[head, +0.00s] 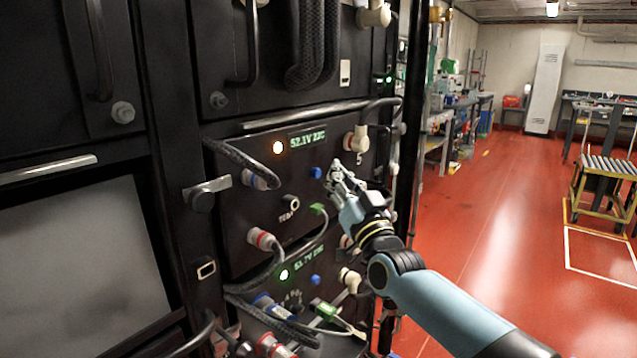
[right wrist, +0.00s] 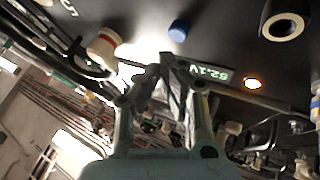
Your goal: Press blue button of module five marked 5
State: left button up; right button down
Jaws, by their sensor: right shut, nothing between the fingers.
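The module marked 5 (head: 240,218) is a black panel in the rack, with a lit amber lamp, a green voltage display (head: 308,139) and the figure 5 at its right. Its blue button (head: 316,172) sits below the display. The button also shows in the right wrist view (right wrist: 179,30), beyond the fingertips and apart from them there. My right gripper (head: 336,168) is shut and empty, just right of the button in the head view. Whether it touches the panel I cannot tell. My left gripper is not in view.
A cream connector (head: 356,140) stands out near the 5. A lower module has its own blue button (head: 316,280) and green lamp. Black cables (head: 240,160) loop at the left. A metal bar (head: 310,115) runs above. Red floor (head: 490,230) is open at the right.

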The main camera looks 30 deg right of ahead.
jog(key=shift+w+a, duration=0.2)
jog(key=shift+w, duration=0.25)
jog(key=shift+w, duration=0.1)
dwell(1.1)
jog(key=shift+w+a, duration=0.15)
jog(key=shift+w, duration=0.15)
jog(key=shift+w+a+b, duration=0.25)
jog(key=shift+w+b, duration=0.3)
dwell(0.8)
jog(key=shift+s, duration=0.1)
jog(key=shift+s+d+p, duration=0.4)
jog(key=shift+s+p, duration=0.25)
jog(key=shift+s, duration=0.2)
jog(key=shift+s, duration=0.1)
